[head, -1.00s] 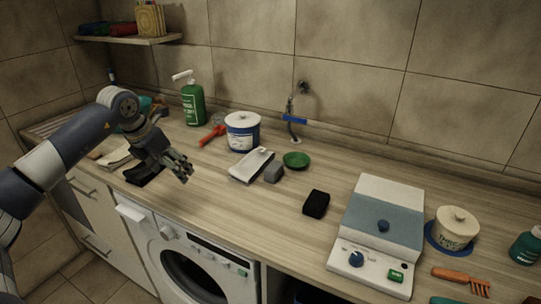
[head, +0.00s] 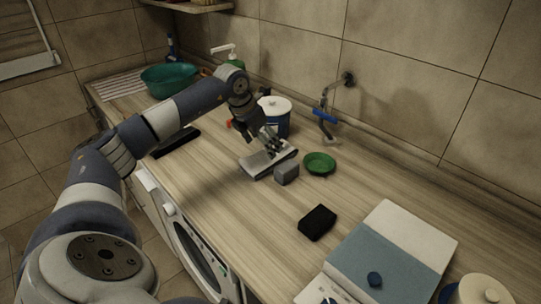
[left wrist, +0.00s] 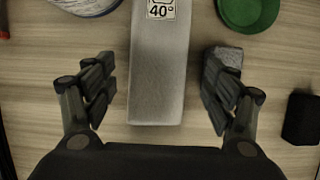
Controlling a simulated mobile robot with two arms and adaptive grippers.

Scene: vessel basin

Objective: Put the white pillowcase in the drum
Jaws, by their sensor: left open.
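The white pillowcase (head: 257,165) is a folded, pale, narrow bundle lying flat on the worktop. In the left wrist view the pillowcase (left wrist: 158,85) carries a label reading 40°. My left gripper (head: 275,146) is above the pillowcase. In the left wrist view its open fingers (left wrist: 157,95) are on either side of the pillowcase, with gaps between. The washing machine (head: 190,245) is under the worktop edge; its round front shows only in part, and the inside of the drum cannot be made out. My right gripper is not in view.
A grey block (head: 287,173) sits close beside the pillowcase, with a green bowl (head: 320,163) to its right. A lidded tub (head: 277,115) and a tap (head: 325,115) stand behind. A black block (head: 317,222) lies nearer the front. Worktop between the pillowcase and front edge is clear.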

